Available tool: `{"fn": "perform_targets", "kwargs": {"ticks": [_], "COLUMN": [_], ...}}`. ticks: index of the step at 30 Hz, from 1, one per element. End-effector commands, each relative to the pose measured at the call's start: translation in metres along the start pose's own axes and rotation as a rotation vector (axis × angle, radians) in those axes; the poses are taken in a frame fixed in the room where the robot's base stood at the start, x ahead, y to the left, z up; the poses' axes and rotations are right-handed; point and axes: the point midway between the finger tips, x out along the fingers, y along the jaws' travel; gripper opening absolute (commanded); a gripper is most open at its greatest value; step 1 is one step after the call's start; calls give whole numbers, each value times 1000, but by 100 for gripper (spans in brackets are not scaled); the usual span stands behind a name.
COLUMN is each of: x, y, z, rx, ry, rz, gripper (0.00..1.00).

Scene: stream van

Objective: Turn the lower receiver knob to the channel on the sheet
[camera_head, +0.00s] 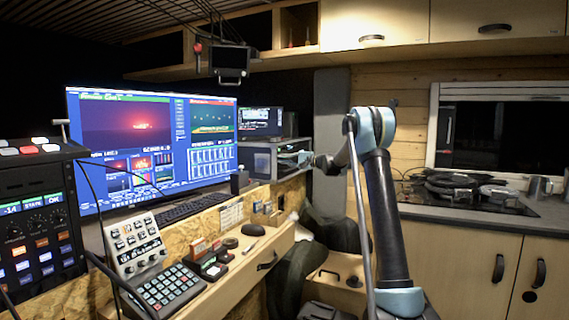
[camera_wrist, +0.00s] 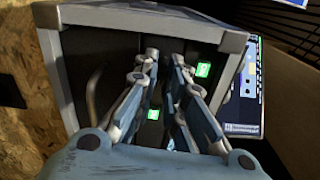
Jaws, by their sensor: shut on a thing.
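The receivers sit in a metal-framed rack case (camera_head: 261,160) at the right end of the desk, its dark face filling the wrist view (camera_wrist: 110,62). Two small green receiver displays show there, one right of the fingers (camera_wrist: 203,69) and one lower, between them (camera_wrist: 153,114). My gripper (camera_wrist: 165,62) reaches into the case front, its fingertips close together on a small receiver knob that they hide. I cannot read the channel or tell which knob it is. In the head view my gripper (camera_head: 303,158) is at the case. A white printed sheet (camera_head: 231,214) stands behind the desk; its text is unreadable.
A large monitor (camera_head: 155,145) and keyboard (camera_head: 185,208) are left of the case. A switcher panel (camera_head: 135,245) and keypad (camera_head: 168,290) lie on the desk. The case's metal rim (camera_wrist: 150,17) surrounds my fingers closely. A counter with a hob (camera_head: 465,192) is at right.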

Motion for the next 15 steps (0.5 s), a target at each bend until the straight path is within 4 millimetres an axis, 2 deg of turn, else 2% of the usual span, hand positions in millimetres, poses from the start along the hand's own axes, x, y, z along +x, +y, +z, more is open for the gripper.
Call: {"fn": "perform_targets", "kwargs": {"ticks": [5, 6, 7, 8, 15], "x": [-2, -2, -2, -2, -1], "y": [3, 3, 3, 3, 1], "z": [-2, -2, -2, -2, -1], "rx": [-3, -3, -3, -3, -2], "ry": [4, 4, 4, 4, 2], "rz": [5, 5, 5, 5, 2], "gripper": [0, 13, 20, 21, 21]}}
